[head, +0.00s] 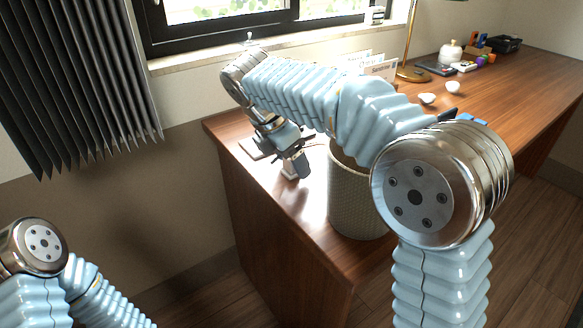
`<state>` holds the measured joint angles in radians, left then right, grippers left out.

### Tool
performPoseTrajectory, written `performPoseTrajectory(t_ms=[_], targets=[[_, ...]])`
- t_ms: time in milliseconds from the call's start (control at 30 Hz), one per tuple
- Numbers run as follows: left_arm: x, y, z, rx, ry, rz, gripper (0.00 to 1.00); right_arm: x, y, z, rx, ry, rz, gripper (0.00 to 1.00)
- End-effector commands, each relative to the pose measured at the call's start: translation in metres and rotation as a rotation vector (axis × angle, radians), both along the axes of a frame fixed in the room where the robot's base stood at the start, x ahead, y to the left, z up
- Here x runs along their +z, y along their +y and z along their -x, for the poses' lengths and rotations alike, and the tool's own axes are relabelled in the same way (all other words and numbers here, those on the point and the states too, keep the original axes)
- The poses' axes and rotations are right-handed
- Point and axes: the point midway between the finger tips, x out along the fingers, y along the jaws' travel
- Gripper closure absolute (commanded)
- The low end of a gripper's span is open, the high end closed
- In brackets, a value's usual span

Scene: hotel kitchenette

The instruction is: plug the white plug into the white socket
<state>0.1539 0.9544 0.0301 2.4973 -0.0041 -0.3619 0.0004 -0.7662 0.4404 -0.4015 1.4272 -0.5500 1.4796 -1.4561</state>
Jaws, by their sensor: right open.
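My right gripper (291,164) is open, pointing down over the near left end of the wooden desk, left of the woven bin. A small whitish block (289,173) shows right at its fingertips, partly hidden by them. I cannot tell whether this block is the white plug or the white socket, or whether the fingers touch it. A flat light-coloured piece (256,148) shows just left of the gripper, partly covered by it. No other plug or socket can be made out. My left arm shows at the lower left, with its gripper out of view.
A woven bin (352,205) stands close right of my right gripper, under my arm. The wooden desk (500,95) holds two small white objects (427,98), a brass lamp (411,72) and a card (381,69) farther back. A window sill (200,61) and a dark pleated curtain (85,80) are behind.

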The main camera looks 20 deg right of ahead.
Motion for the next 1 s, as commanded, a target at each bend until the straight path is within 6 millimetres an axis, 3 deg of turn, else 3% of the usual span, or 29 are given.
performPoseTrajectory(t_ms=[400,767,1000], targets=[[-0.0004,0.0,0.0,0.0,0.0,0.0,0.57,-0.0037,-0.0015,-0.0005,0.0,-0.001,0.0,0.31],[-0.0004,0.0,0.0,0.0,0.0,0.0,0.57,-0.0036,-0.0015,-0.0005,0.0,-0.001,0.0,0.86],[0.0,0.0,0.0,0.0,0.0,0.0,0.57,-0.002,-0.0015,-0.0006,0.0,-0.001,0.0,0.86]])
